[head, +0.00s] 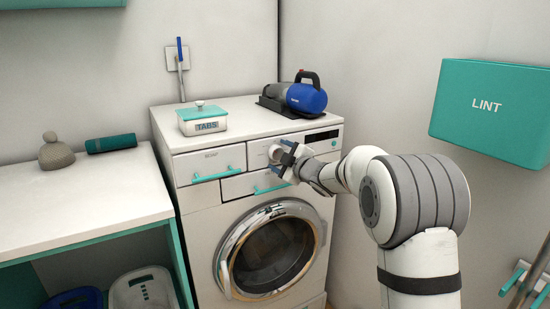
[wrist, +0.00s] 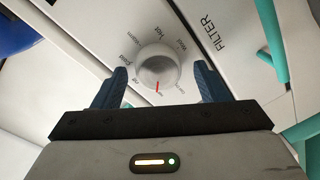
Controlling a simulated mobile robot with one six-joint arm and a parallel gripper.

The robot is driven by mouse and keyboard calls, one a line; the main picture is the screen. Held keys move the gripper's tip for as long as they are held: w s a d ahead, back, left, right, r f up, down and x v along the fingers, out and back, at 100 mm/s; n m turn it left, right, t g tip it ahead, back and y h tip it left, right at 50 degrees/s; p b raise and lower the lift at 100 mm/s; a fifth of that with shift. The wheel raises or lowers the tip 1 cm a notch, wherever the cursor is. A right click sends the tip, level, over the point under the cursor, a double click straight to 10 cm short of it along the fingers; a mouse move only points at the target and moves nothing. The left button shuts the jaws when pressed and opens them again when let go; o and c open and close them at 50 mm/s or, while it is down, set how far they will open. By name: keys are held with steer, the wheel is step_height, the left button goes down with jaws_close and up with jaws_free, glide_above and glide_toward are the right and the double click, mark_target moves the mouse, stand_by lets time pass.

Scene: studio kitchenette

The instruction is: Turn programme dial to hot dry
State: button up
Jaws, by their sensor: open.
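The programme dial (wrist: 158,66) is a round white knob with a red pointer mark, on the washing machine's front panel. Small labels ring it; one reads Hot at the top in the wrist view, others are too small to read surely. The red mark points down in that view, away from Hot. My gripper (wrist: 161,72) is open, with a blue finger on each side of the dial and a visible gap to both. In the head view my gripper (head: 286,162) is at the panel and partly hides the dial (head: 275,152).
The washing machine (head: 195,225) has teal handles on its drawer (head: 218,175) and lower flap. A TABS box (head: 203,121) and a blue handheld appliance (head: 306,97) stand on top. A LINT box (head: 492,108) hangs on the right wall. A counter (head: 80,200) stands left.

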steer(key=v, duration=0.7)
steer(key=shift+s+d, duration=0.3)
steer(key=s+d+r+m+g+h+p, duration=0.2)
steer(key=s+d+r+m+h+p, duration=0.1)
steer(key=s+d+m+h+p, duration=0.4)
steer(key=s+d+r+m+g+h+p, duration=0.1)
steer(key=s+d+r+m+h+p, duration=0.3)
steer(key=s+d, duration=0.45)
steer(key=s+f+m+g+p, duration=0.1)
steer(key=s+m+g+p, duration=0.1)
steer(key=s, duration=1)
steer(key=s+f+m+g+p, duration=0.2)
steer(key=s+m+g, duration=0.3)
steer(key=s, duration=0.8)
steer(key=shift+f+m+g+y+p, duration=0.3)
steer(key=shift+g+p, duration=0.3)
